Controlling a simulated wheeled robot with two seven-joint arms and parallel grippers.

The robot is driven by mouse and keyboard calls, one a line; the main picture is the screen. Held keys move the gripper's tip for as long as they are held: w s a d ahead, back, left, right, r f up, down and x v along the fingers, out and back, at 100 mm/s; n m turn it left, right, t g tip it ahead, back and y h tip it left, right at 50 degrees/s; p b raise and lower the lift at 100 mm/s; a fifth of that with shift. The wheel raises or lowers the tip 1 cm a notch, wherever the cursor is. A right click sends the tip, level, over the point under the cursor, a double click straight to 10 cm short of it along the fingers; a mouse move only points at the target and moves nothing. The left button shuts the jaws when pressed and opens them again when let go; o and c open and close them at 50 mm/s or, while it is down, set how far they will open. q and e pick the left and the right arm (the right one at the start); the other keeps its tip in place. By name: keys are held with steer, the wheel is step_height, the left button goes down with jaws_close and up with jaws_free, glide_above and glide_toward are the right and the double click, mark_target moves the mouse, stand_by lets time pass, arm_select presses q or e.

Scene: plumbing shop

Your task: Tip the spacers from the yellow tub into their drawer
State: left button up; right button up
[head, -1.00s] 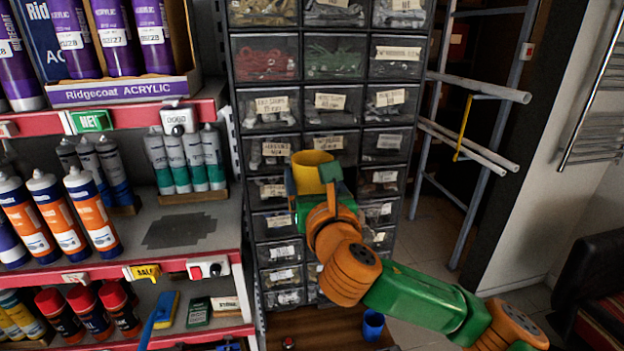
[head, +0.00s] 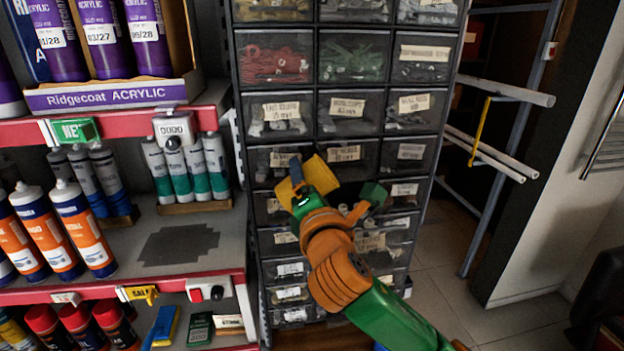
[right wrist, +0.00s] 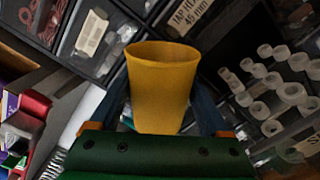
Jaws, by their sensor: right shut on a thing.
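The yellow tub (head: 320,176) is held in my right gripper (head: 307,176), in front of the drawer cabinet. It leans well over in the head view. In the right wrist view the tub (right wrist: 160,95) stands between the two dark blue fingers of my right gripper (right wrist: 162,108), with its rim away from the palm. What is inside the tub is hidden. Many white ring-like spacers (right wrist: 292,92) show right of the tub in the right wrist view, in a drawer; in the head view the arm covers much of that area. My left gripper is out of view.
The cabinet (head: 312,90) has rows of clear-fronted, labelled drawers. A shelf unit (head: 205,270) with tubes and bottles stands close on the left. A rack with white pipes (head: 508,90) stands at the right, with open floor (head: 440,250) before it.

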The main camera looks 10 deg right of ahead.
mark_target(335, 185)
steer(key=m, duration=0.3)
steer(key=shift+w+d+f+m, duration=0.15)
steer(key=shift+d+f+m, duration=0.1)
steer(key=shift+m, duration=0.15)
steer(key=m, duration=0.3)
steer(key=shift+s+d, duration=0.2)
steer(key=shift+d, duration=0.05)
steer(key=shift+d+r+m, duration=0.15)
steer(key=shift+d+m, duration=0.1)
steer(key=shift+m, duration=0.55)
steer(key=m, duration=0.1)
steer(key=d+m, duration=0.1)
steer(key=shift+w+r+m, duration=0.1)
steer(key=shift+r+m, duration=0.05)
steer(key=shift+m, duration=0.25)
steer(key=shift+d+r+m, duration=0.15)
steer(key=shift+d+m, duration=0.25)
steer(key=shift+m, duration=0.5)
steer(key=shift+d+r+m, duration=0.15)
steer(key=shift+d+m, duration=0.2)
steer(key=shift+m, duration=0.55)
